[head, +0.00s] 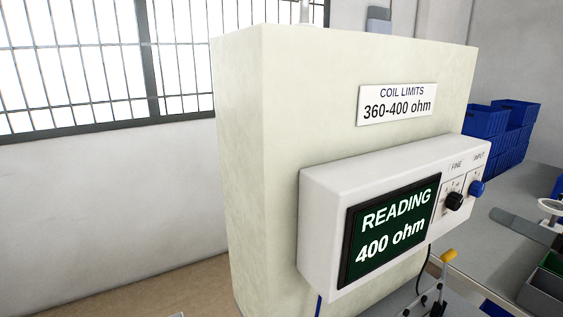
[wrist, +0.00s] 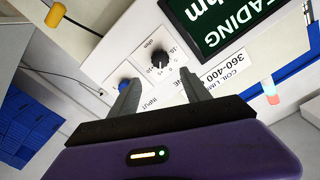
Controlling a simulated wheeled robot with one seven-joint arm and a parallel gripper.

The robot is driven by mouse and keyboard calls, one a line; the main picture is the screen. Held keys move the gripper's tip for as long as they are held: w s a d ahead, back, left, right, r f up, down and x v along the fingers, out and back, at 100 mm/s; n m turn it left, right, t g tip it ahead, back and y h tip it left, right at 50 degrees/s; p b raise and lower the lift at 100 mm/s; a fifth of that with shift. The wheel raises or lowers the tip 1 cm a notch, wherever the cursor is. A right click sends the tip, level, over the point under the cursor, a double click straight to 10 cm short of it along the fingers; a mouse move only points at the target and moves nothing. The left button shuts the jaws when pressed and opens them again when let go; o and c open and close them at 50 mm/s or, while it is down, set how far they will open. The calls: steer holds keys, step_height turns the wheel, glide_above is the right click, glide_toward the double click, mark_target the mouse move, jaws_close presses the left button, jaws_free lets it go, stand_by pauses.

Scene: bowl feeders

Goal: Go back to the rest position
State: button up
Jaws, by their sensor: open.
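My gripper (wrist: 158,76) shows in the wrist view, its two grey fingers apart with nothing between them. It is in front of the white meter box (wrist: 125,45), which appears upside down there. The black FINE knob (wrist: 160,58) is seen beyond the gap between the fingers. The blue INPUT knob (wrist: 125,84) is partly hidden by the left finger. Whether a finger touches the box, I cannot tell. In the head view, the meter's screen (head: 390,235) reads 400 ohm. My gripper does not show in the head view.
A cream cabinet (head: 300,110) carries the meter and a sign (head: 397,104) reading COIL LIMITS 360-400 ohm. Blue bins (head: 490,133) are stacked behind at right. A yellow-tipped lever (head: 448,255) stands below the meter. A grey bench (head: 485,255) extends right.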

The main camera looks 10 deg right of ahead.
steer(key=d+f+m+t+h, duration=0.2)
steer(key=d+m+h, duration=0.5)
steer(key=h, duration=0.3)
steer(key=s+a+f+m+g+h, duration=0.2)
steer(key=s+a+f+h, duration=0.35)
steer(key=a+f, duration=0.4)
steer(key=s+a+f+n+y, duration=0.3)
steer(key=s+a+f, duration=0.1)
steer(key=s+a, duration=0.4)
steer(key=s+a+f+n+g+y, duration=0.1)
steer(key=s+a+f+n+y, duration=0.2)
steer(key=s+a, duration=0.6)
steer(key=s+a+f+n+g+y, duration=0.1)
steer(key=s+a+f+n+y, duration=0.2)
steer(key=s+a+f, duration=0.3)
steer(key=s+a+n, duration=0.1)
steer(key=s+a, duration=0.2)
steer(key=s, duration=0.1)
steer(key=shift+n, duration=0.4)
steer(key=shift+y, duration=0.25)
steer(key=shift+c, duration=0.2)
